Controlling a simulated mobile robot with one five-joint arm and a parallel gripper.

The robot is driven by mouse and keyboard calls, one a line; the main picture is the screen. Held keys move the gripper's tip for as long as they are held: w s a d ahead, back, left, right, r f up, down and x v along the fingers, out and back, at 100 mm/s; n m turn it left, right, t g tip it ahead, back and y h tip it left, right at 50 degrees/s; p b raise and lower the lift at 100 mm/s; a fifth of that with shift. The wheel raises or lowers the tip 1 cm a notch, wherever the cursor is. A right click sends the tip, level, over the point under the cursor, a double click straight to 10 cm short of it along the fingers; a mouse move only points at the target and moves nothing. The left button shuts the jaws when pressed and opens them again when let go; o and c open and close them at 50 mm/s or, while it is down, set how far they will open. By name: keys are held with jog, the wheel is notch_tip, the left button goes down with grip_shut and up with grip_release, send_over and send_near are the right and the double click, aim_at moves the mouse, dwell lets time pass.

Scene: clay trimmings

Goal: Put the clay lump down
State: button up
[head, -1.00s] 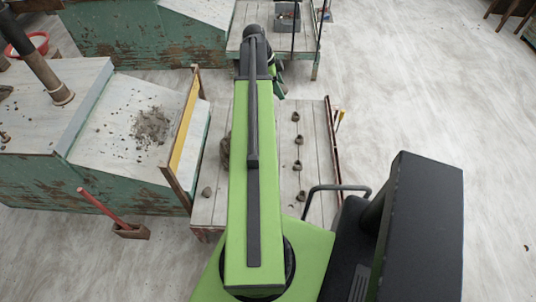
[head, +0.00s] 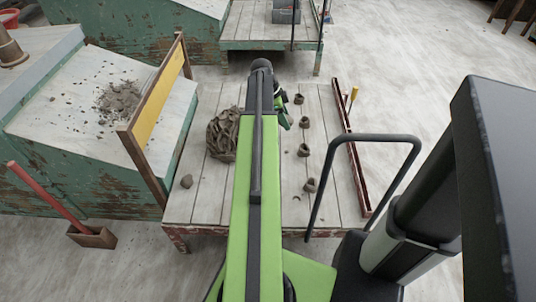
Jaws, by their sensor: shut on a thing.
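My gripper (head: 284,120) shows only in part, as a green piece to the right of the dark wrist at the far end of my arm. It is above the plank table (head: 210,197). Its fingertips, and the clay lump it is shut on, are hidden behind the arm and wrist. Several small grey-brown clay pieces lie in a row on the table to the right of my arm, one of them here (head: 304,150). A larger, ridged heap of clay (head: 222,134) sits on the table just left of my arm.
A small lump (head: 186,181) lies near the table's left front. A dark red rail (head: 351,160) runs along the right edge. A yellow-faced board (head: 155,105) stands at the left beside a sloped bench with scattered clay (head: 118,100). Bare planks lie between these things.

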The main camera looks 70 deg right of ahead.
notch_tip(320, 180, down, 13)
jog(key=b, duration=0.9)
jog(key=w+d+f+b, duration=0.2)
jog(key=d, duration=0.1)
jog(key=w+d+f+b, duration=0.2)
jog(key=w, duration=0.1)
jog(key=w+d+f+b, duration=0.2)
jog(key=d, duration=0.1)
jog(key=shift+w+d+f+b, duration=0.1)
jog(key=shift+w+d+b, duration=0.2)
jog(key=shift+w, duration=0.15)
notch_tip(320, 180, down, 4)
jog(key=b, duration=0.4)
jog(key=shift+f, duration=0.15)
jog(key=shift+r, duration=0.2)
jog(key=shift+f, duration=0.15)
jog(key=o, duration=1.5)
